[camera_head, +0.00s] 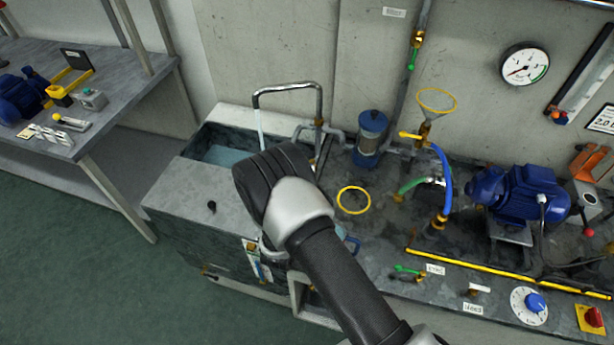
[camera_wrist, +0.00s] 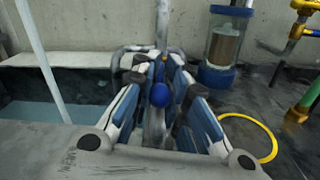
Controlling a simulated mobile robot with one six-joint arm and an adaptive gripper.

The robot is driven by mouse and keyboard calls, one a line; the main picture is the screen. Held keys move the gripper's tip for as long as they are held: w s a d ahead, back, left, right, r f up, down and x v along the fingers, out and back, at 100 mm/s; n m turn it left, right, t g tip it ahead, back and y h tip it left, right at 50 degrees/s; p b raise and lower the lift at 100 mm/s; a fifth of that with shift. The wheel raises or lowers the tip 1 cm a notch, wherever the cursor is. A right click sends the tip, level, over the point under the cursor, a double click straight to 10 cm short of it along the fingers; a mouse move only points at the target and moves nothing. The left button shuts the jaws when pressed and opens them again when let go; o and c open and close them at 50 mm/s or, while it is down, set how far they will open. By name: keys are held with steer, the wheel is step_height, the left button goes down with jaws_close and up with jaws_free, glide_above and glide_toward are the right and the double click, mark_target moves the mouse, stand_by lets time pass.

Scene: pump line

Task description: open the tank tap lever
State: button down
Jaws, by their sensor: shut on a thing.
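The tank tap is a bent chrome pipe (camera_head: 287,88) at the back of the grey tank (camera_head: 180,195). A stream of water (camera_head: 258,120) falls from its spout into the tank, and the stream also shows in the wrist view (camera_wrist: 38,55). My gripper (camera_wrist: 160,82) is shut on the tap lever, whose blue ball knob (camera_wrist: 160,95) shows between the two fingers. In the head view my wrist hides the fingers and the lever.
A clear cylinder with blue ends (camera_head: 371,132) stands right of the tap. A yellow ring (camera_head: 354,200) lies on the bench near my wrist. A funnel (camera_head: 436,105), a blue hose (camera_head: 444,178) and a blue motor (camera_head: 525,193) are further right.

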steer(key=c, duration=1.7)
jaws_free()
steer(key=shift+d, duration=0.1)
steer(key=s, duration=0.4)
steer(key=s+a, duration=0.1)
steer(key=s, duration=0.3)
steer(key=s+a, duration=0.1)
steer(key=s, duration=0.2)
steer(key=shift+s+a, duration=0.1)
steer(key=shift+s, duration=0.3)
